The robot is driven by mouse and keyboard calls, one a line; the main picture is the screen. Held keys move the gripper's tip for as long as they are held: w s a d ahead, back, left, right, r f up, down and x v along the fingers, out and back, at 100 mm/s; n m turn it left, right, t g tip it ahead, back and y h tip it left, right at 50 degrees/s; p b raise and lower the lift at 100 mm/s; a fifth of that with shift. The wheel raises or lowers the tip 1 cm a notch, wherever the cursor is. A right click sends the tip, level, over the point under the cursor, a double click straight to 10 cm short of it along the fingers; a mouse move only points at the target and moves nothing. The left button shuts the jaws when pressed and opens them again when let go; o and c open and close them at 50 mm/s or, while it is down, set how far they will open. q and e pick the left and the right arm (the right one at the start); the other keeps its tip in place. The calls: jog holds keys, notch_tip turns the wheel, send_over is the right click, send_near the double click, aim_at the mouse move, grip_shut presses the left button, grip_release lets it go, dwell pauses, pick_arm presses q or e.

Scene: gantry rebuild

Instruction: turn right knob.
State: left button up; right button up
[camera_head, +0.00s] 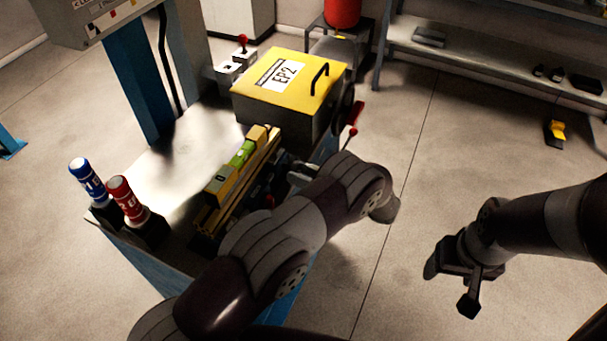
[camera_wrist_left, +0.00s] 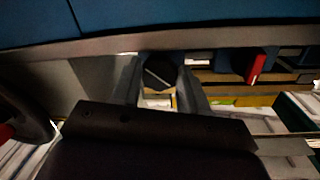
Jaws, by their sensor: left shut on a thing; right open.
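My left gripper (camera_head: 299,174) is at the right side of the workbench, below the yellow-lidded box. In the left wrist view its two fingers (camera_wrist_left: 162,92) are closed on either side of a small dark knob (camera_wrist_left: 158,73) on the bench's side. My right gripper (camera_head: 468,287) is open and empty above the floor, away from the bench.
The yellow-lidded box (camera_head: 290,85) marked EP2 stands on the workbench (camera_head: 180,165).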

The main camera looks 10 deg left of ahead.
pick_arm(q)
jog(key=o, duration=1.1)
jog(key=shift+c, duration=0.2)
jog(key=b+v, duration=0.4)
jog(key=v, duration=0.8)
jog(key=shift+d, duration=0.4)
